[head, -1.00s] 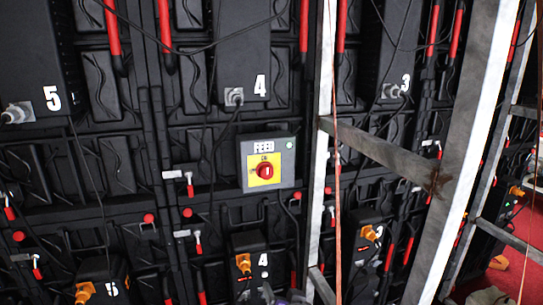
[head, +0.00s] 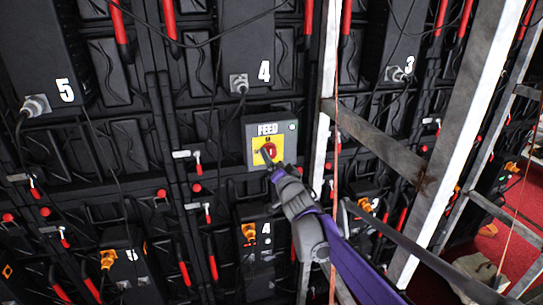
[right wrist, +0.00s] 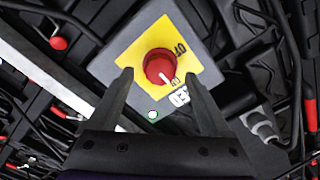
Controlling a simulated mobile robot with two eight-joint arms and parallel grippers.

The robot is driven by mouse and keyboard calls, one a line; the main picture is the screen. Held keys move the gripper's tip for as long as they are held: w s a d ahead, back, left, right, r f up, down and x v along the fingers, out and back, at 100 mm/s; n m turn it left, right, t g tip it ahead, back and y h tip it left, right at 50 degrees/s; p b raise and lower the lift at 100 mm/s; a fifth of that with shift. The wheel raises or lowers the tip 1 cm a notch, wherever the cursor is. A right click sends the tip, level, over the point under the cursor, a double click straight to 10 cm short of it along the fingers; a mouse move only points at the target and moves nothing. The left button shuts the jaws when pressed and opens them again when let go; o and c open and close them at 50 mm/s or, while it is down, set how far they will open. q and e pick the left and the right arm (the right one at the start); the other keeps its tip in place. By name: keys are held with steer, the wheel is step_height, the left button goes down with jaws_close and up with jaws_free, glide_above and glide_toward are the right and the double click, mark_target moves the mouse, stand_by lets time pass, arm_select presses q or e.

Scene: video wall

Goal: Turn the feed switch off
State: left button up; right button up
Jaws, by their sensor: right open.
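The feed switch is a grey box (head: 284,162) labelled FEED on the dark wall, with a yellow plate and a red rotary knob (head: 270,150). In the right wrist view the knob (right wrist: 158,66) has a white mark pointing toward the ON lettering; the OFF lettering is to the right. A small green light (right wrist: 152,115) on the box is lit. My right gripper (head: 269,163) is just in front of the knob, partly covering it. In the right wrist view the open fingers (right wrist: 158,76) straddle the knob, with nothing held; contact cannot be told. My left gripper is not in view.
A metal upright (head: 324,100) stands close to the right of the switch, joined by a crossbar (head: 375,145) to a slanted beam (head: 470,110). Black cables hang across the panels. Orange plugs (head: 249,232) and red handles sit around and below.

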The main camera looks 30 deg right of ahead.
mark_target(270, 153)
steer(key=shift+x, duration=1.25)
jaws_close()
